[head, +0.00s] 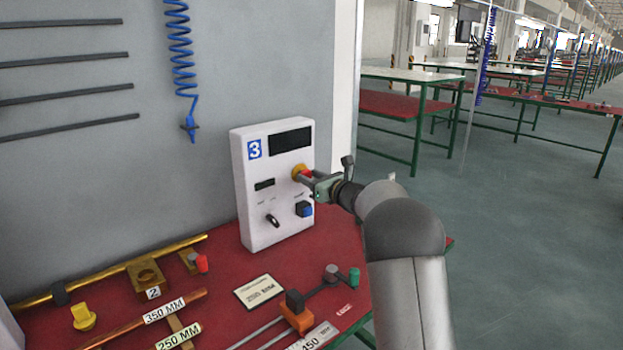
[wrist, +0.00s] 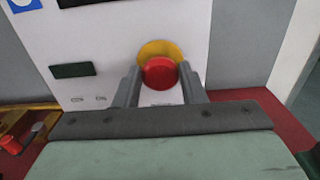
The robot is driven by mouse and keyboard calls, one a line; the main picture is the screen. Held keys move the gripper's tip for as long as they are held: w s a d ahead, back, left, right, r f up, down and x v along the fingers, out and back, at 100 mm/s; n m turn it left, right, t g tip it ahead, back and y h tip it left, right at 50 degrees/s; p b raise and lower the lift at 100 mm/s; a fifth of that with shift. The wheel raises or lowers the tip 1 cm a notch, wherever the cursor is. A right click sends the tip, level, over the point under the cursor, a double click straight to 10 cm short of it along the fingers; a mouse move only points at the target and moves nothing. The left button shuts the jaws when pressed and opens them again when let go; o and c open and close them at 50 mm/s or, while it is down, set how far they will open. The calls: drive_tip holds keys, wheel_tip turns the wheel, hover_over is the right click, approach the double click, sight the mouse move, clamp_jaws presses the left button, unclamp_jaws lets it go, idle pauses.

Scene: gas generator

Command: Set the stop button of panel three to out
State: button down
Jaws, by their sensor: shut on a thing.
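Panel three (head: 250,215) is a white upright box with a blue "3" label, standing on the red table against the grey wall. Its stop button (head: 308,174) is red on a yellow round base, on the right side of the panel face. In the wrist view the red stop button (wrist: 160,72) sits between my two fingers, with the yellow base behind it. My gripper (head: 312,181) is at the panel face, shut on the stop button; it also shows in the wrist view (wrist: 159,88). I cannot tell whether the button is in or out.
Below the stop button are a black rotary switch (head: 272,220) and a blue button (head: 306,210). Dark displays (head: 290,141) are on the panel. An orange-black valve (head: 297,312), a card (head: 259,292) and copper pipes (head: 150,318) lie on the red table (head: 225,285). A blue coiled hose (head: 181,60) hangs above.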

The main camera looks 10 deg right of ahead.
drive_tip(key=shift+s+d+b, duration=0.35)
drive_tip(key=shift+s+b, duration=0.2)
drive_tip(key=shift+b, duration=0.1)
drive_tip(key=c, duration=0.9)
unclamp_jaws()
drive_tip(key=shift+s, duration=0.1)
drive_tip(key=b+v, duration=0.2)
drive_tip(key=v, duration=1.5)
drive_tip(key=shift+s+d, duration=0.1)
drive_tip(key=shift+s, duration=0.1)
